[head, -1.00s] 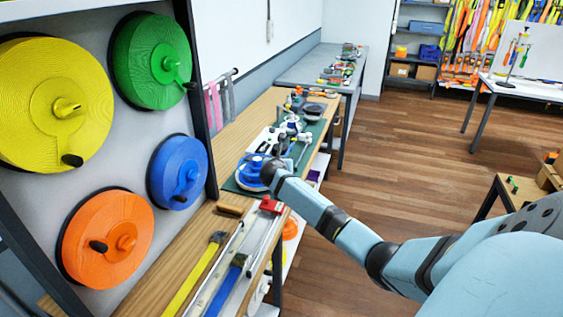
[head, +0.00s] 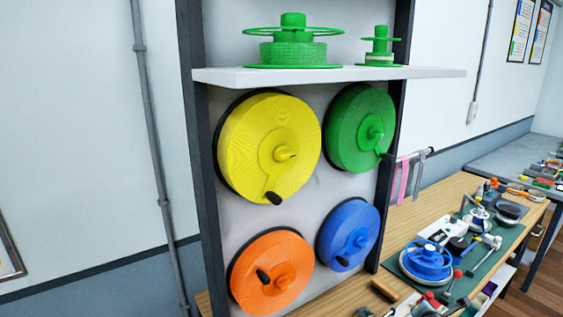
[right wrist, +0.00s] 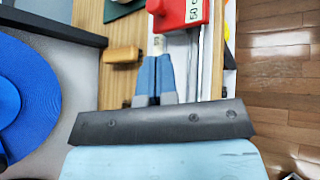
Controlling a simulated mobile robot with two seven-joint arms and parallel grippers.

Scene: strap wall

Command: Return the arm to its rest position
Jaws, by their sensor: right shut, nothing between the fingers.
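My right gripper (right wrist: 154,80) shows in the right wrist view. Its two blue-grey fingers are together with nothing between them. It is above the wooden bench, between a small wooden block (right wrist: 122,54) and a red labelled clamp-like piece (right wrist: 182,14). No part of my right arm can be made out in the head view. My left gripper is in neither view.
A framed panel holds yellow (head: 240,140), green (head: 345,120), orange (head: 250,290) and blue (head: 330,225) cranked reels. Green spools (head: 292,52) stand on its shelf (head: 330,75). The bench (head: 420,215) is crowded with tools. The blue reel (right wrist: 25,85) is left of my gripper.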

